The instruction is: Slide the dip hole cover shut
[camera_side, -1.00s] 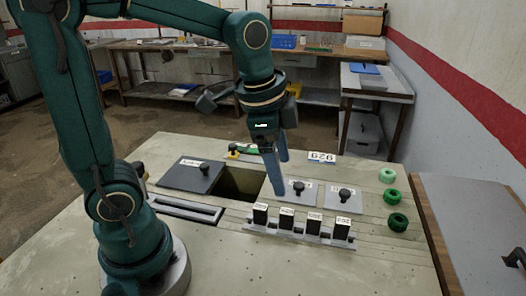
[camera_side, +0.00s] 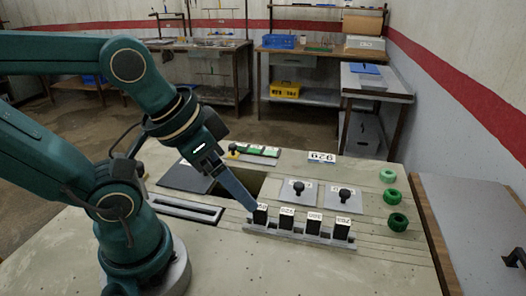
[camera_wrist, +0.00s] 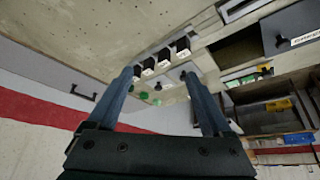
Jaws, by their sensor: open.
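The dip hole cover (camera_side: 184,178) is a dark grey plate to the left of the dark square hole (camera_side: 240,182). My gripper hides its knob and part of the plate in the side view. The hole is uncovered where I can see it. The hole (camera_wrist: 235,52) and the labelled cover (camera_wrist: 290,28) also show at upper right in the wrist view. My gripper (camera_side: 251,207) slants across the hole, its tips near the leftmost black block. I cannot tell whether they touch it. In the wrist view my gripper (camera_wrist: 157,74) is open, with nothing between its fingers.
Several labelled black blocks (camera_side: 287,219) stand in a grey rail in front of the hole. Two light plates with black knobs (camera_side: 298,188) lie right of it. Green rings (camera_side: 391,196) sit at the right. A slotted bar (camera_side: 186,208) lies at front left.

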